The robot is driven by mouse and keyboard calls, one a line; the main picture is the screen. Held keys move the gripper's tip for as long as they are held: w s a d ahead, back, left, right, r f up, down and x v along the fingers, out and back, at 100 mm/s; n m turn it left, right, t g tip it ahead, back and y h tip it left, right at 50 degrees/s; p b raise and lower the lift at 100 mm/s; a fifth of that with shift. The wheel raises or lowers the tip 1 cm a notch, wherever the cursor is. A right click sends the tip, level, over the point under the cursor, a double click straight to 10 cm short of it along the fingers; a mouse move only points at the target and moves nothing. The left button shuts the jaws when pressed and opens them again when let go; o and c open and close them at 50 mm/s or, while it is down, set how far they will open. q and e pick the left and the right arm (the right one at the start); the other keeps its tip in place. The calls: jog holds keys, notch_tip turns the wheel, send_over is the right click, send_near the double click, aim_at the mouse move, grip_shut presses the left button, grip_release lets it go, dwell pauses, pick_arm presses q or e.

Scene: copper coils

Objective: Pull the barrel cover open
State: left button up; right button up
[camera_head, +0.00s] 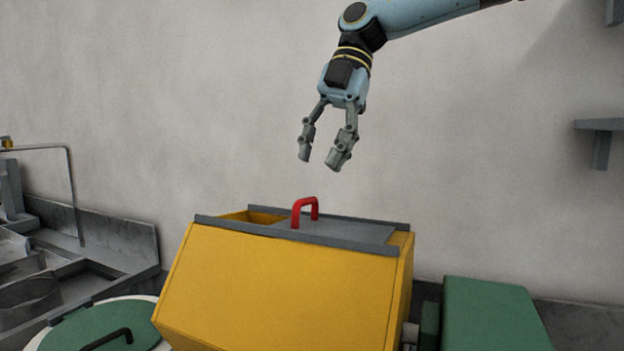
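A yellow box (275,288) with sloping sides stands in the lower middle of the head view. A flat grey cover (347,231) lies between two grey rails on its top. A red handle (305,210) stands up near the cover's left end. To the left of the cover, an opening shows part of the yellow inside. My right gripper (321,159) points down above the red handle, apart from it. Its fingers are spread and nothing is between them. My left gripper is not in view.
A round green lid (85,331) with a black handle lies at the lower left. Grey metal troughs (105,247) run behind it. A green box (490,315) stands right of the yellow box. A plain wall (180,110) is behind; a grey bracket (600,140) juts in at right.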

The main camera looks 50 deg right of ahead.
jog(key=v, duration=0.5)
jog(key=shift+d+r, duration=0.15)
jog(key=shift+r, duration=0.2)
jog(key=shift+f, duration=0.1)
